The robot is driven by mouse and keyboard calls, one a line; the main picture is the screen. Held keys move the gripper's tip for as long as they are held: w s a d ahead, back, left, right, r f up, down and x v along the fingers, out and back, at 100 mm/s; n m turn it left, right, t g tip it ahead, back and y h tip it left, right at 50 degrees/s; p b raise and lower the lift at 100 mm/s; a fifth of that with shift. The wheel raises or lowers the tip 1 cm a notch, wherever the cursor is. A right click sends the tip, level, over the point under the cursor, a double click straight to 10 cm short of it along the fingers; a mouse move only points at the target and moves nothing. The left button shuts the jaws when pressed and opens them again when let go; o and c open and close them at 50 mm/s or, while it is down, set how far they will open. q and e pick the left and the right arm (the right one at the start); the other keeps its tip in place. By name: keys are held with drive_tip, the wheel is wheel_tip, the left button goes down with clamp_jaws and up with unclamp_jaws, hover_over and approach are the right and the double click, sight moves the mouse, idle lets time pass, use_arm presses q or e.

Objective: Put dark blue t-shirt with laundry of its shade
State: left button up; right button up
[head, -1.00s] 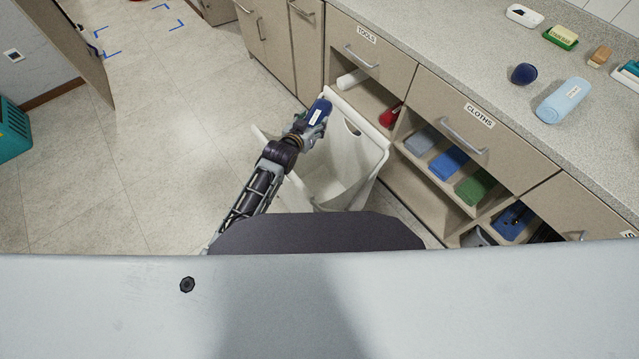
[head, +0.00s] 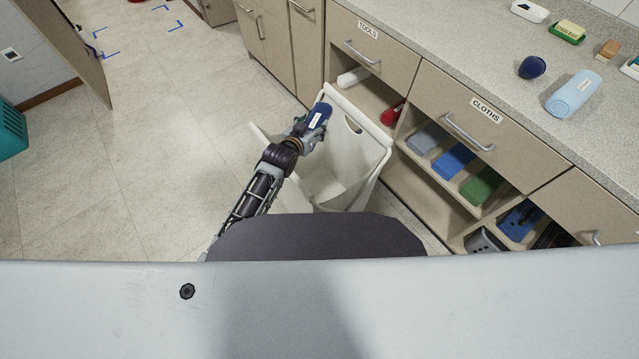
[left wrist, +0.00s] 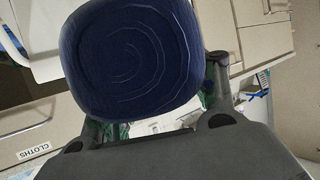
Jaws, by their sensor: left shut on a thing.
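The dark blue t-shirt (head: 319,115) is a rolled bundle with a small white label. My left gripper (head: 306,129) is shut on it and holds it at the upper left part of the white laundry hamper (head: 362,158). The roll's spiral end (left wrist: 130,58) fills much of the left wrist view, between the two fingers. The part of the hamper's inside that I see in the head view looks pale and empty; the rest is hidden behind my arm and body. My right gripper is not in view.
Cabinets with a TOOLS drawer (head: 365,45) and a CLOTHS drawer (head: 480,115) stand right of the hamper. Folded cloths (head: 452,160) lie on a shelf. A light blue roll (head: 572,94) and a dark blue round item (head: 531,67) are on the counter.

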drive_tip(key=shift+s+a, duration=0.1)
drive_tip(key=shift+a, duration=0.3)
use_arm(q)
drive_tip(key=o, duration=0.9)
drive_tip(key=shift+o, duration=1.4)
drive_tip(key=shift+s, duration=0.1)
drive_tip(key=shift+s+a+r, duration=0.25)
drive_tip(key=shift+s+a, duration=0.05)
drive_tip(key=shift+s, duration=0.25)
drive_tip(key=v, duration=1)
drive_tip(key=shift+s, duration=0.25)
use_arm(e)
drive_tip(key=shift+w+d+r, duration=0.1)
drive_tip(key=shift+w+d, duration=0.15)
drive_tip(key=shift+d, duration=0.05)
use_arm(q)
drive_tip(key=shift+a, duration=0.15)
